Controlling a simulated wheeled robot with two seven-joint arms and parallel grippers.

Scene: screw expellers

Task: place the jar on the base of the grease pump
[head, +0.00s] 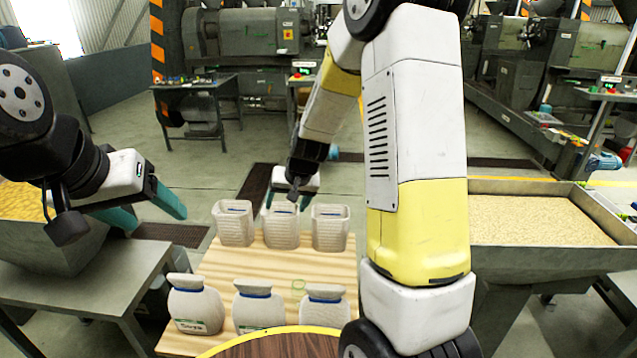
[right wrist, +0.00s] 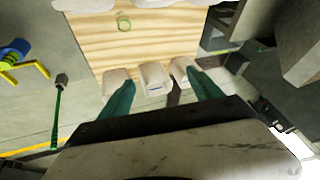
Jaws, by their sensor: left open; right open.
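My right gripper (head: 288,206) is open above the back row of white containers, around the middle one in the head view. In the right wrist view its teal fingers (right wrist: 163,92) are apart, with containers beyond them. My left gripper (head: 146,208) is open and empty, left of the table.
The wooden table (head: 225,270) holds three white containers (head: 331,228) at the back and three sacks (head: 195,306) in front. A grain hopper (head: 545,218) stands at right. A round brown top with yellow rim (head: 280,345) is nearest. My right arm covers the centre right.

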